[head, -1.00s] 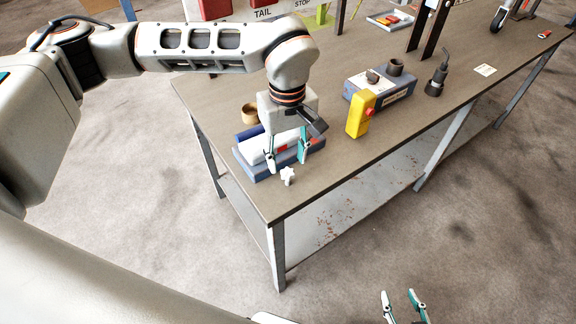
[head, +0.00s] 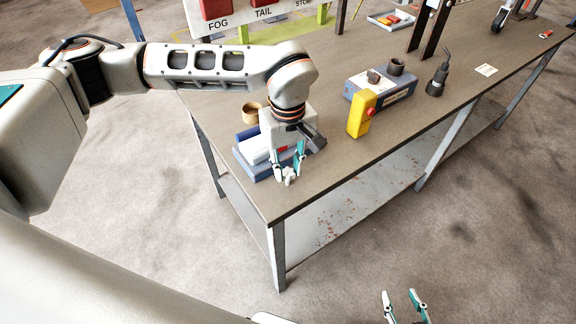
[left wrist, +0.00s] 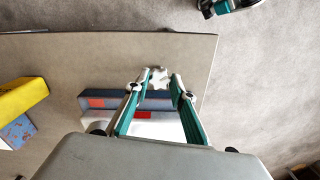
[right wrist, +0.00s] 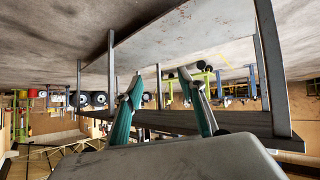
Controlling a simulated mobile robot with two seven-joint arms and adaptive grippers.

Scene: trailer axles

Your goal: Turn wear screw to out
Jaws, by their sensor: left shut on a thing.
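The wear screw shows as a small white star-shaped knob (head: 289,177) at the near end of a blue-grey and white block (head: 252,166) on the table's left part. My left gripper (head: 289,176) points down and is shut on this knob. In the left wrist view the knob (left wrist: 158,77) sits between the fingertips, its lobes showing. The screw's shaft is hidden. My right gripper (head: 405,294) is open and empty, low in front of the table. In the right wrist view its fingers (right wrist: 164,92) stand apart with nothing between them.
A yellow box with a red button (head: 361,114) stands right of my left gripper. Behind it are a grey-blue box (head: 379,91) and a dark tool (head: 437,78). A tan ring (head: 251,113) stands behind the block. The table's near right part (head: 400,150) is clear.

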